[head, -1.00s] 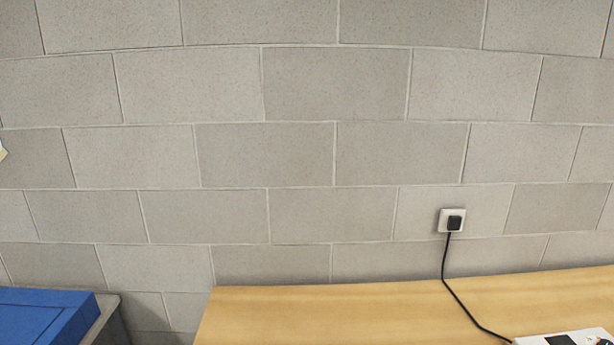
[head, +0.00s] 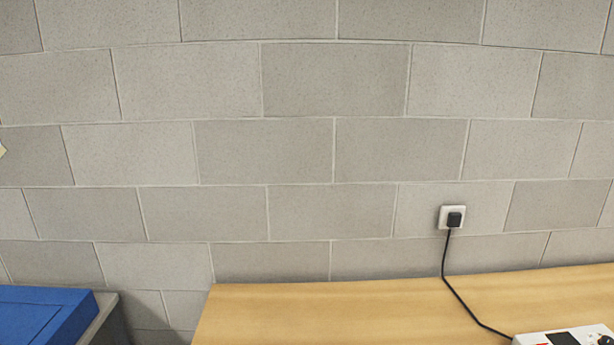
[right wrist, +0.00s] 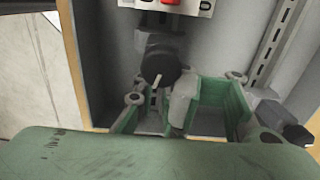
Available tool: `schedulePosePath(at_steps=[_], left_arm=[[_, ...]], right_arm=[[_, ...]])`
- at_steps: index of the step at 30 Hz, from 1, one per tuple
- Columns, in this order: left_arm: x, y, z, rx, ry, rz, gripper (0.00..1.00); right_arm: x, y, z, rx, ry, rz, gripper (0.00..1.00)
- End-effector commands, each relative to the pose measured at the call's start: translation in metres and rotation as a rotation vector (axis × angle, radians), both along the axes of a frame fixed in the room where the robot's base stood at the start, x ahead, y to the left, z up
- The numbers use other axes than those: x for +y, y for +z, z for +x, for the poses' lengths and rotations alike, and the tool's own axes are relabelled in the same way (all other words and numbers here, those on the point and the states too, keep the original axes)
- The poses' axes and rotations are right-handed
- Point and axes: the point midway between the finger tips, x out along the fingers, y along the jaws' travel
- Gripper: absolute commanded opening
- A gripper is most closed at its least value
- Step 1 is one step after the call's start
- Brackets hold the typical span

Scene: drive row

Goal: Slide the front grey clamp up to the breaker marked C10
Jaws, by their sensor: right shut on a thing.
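In the right wrist view my right gripper (right wrist: 172,98) shows green links with grey pins, and its green body fills the bottom. It is shut on a grey part, taken to be the front grey clamp, largely hidden between the fingers. A dark round knob-like part (right wrist: 160,66) with a pale mark sits just beyond them. A white breaker (right wrist: 198,5) with a red part is cut off by the top edge, a short gap above; its marking cannot be read. My left gripper is in neither view.
In the right wrist view a slotted grey strip (right wrist: 267,45) runs along the right, and a grey panel wall (right wrist: 92,50) stands left. The head view shows a wooden bench (head: 330,315), a white device (head: 568,337), a wall socket with black plug (head: 454,218), and a blue box (head: 40,315).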

Motion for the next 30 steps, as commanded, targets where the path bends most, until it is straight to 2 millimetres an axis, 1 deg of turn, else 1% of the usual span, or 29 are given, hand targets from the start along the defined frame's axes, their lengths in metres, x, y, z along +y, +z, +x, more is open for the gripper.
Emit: schedulePosePath(at_steps=[1, 16, 23, 30], left_arm=[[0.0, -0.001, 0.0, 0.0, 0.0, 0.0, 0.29], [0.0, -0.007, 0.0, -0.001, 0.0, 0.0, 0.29], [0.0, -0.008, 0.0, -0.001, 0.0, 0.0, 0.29], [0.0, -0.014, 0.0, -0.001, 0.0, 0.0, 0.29]], right_arm=[[0.007, -0.002, -0.006, 0.013, 0.016, 0.009, 0.0], [0.025, -0.002, -0.007, 0.011, 0.016, 0.01, 0.0], [0.02, -0.002, -0.006, 0.011, 0.014, 0.008, 0.0], [0.011, -0.002, -0.006, 0.011, 0.013, 0.006, 0.0]])
